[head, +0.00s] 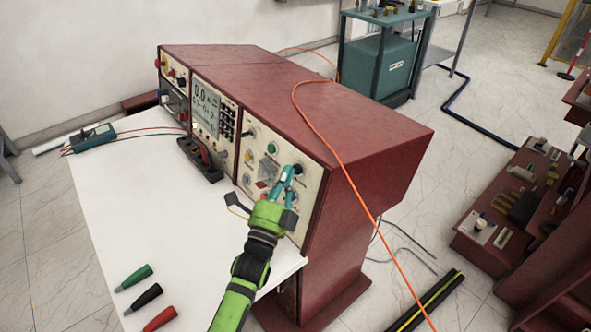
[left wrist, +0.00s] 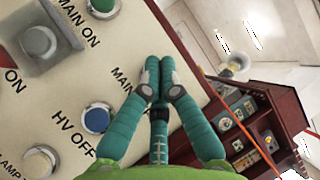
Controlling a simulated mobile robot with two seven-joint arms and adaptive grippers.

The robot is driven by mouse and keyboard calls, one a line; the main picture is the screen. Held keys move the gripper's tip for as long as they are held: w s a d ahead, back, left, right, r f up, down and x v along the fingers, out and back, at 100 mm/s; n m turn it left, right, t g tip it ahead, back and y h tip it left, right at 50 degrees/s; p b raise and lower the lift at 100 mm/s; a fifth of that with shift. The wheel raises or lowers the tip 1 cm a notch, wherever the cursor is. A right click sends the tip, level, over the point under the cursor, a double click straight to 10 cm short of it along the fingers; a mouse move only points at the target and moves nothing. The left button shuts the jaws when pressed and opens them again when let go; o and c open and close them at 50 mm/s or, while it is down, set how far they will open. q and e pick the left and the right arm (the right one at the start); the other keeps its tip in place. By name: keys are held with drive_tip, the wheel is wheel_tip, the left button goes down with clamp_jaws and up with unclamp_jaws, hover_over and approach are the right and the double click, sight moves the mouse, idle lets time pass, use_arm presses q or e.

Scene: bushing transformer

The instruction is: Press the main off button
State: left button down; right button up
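The cream control panel (head: 290,160) is on the front of the red console and carries several buttons and knobs. My left gripper (head: 288,172) is at the panel's right part, its teal fingertips together and nothing seen between them. In the left wrist view the shut fingertips (left wrist: 159,63) are over or just in front of the panel's edge, beside a label starting "MAIN" whose rest is hidden. The main off button itself is not seen; the fingers may cover it. I cannot tell whether the fingertips touch the panel. My right gripper is out of view.
A blue button (left wrist: 97,118) is near the "HV OFF" label, and a grey button (left wrist: 39,41) near "MAIN ON". An orange cable (head: 340,150) hangs over the console (head: 330,90). A multimeter (head: 93,138) and colored probes (head: 146,296) lie on the white tabletop (head: 115,215).

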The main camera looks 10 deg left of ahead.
use_arm(q)
drive_tip(key=shift+w+d+f, duration=0.1)
drive_tip(key=shift+w+d, duration=0.15)
drive_tip(key=shift+w, duration=0.05)
idle(0.4)
drive_tip(key=shift+s, duration=0.1)
drive_tip(key=shift+s+a+r+p, duration=0.2)
drive_tip(key=shift+s+a+p, duration=0.2)
drive_tip(key=shift+s+a, duration=0.15)
drive_tip(key=shift+s, duration=0.1)
drive_tip(key=s+a+p, duration=0.1)
drive_tip(key=s, duration=0.1)
drive_tip(key=s+a+r+p, duration=0.1)
drive_tip(key=a+p, duration=0.1)
drive_tip(key=shift+s, duration=0.35)
idle(1.5)
